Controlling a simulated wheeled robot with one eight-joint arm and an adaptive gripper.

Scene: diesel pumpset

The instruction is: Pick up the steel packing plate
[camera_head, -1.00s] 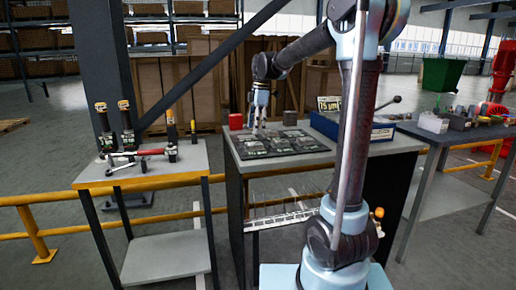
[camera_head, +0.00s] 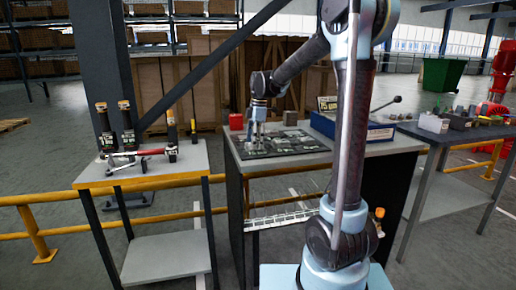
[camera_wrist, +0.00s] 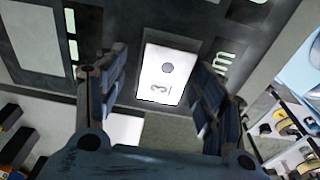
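A pale metal plate (camera_wrist: 163,90) with a round hole and a mark like "3" lies on a dark tray in the wrist view; I take it to be the steel packing plate. My gripper (camera_wrist: 162,70) is open, with one finger on each side of the plate. Whether the fingers touch it, I cannot tell. In the camera_head view my gripper (camera_head: 257,142) points down, low over the dark tray (camera_head: 310,146) on the workbench. The plate is too small to make out there.
A blue box (camera_head: 335,126) stands at right on the bench. A side table (camera_head: 190,158) with tools is at left. Another table (camera_head: 460,132) with small parts is at right.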

